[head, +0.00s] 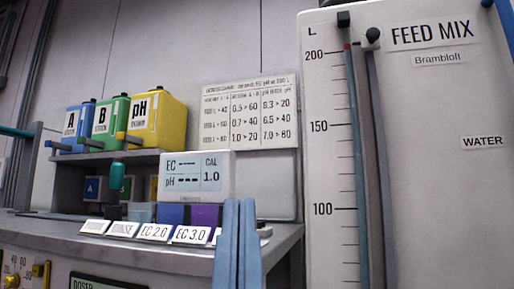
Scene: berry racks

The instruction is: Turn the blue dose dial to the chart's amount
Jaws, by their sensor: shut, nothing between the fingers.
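The wall chart (248,112) hangs behind the bench, with rows of amounts such as "0.5 > 60", "0.7 > 40" and "1.0 > 20"; its left columns are too small to read surely. I cannot make out a blue dose dial. The top of a panel marked "DOSER" (92,283) shows at the bottom edge, cut off by the frame. A yellow dial (12,281) is at the bottom left. My gripper (239,203) points up in front of the bench's right end, its two blue fingers shut and empty.
Blue A (76,127), green B (109,120) and yellow pH (155,120) containers stand on a shelf. Labelled cards (193,234) line the bench edge. The FEED MIX tank (440,180) fills the right.

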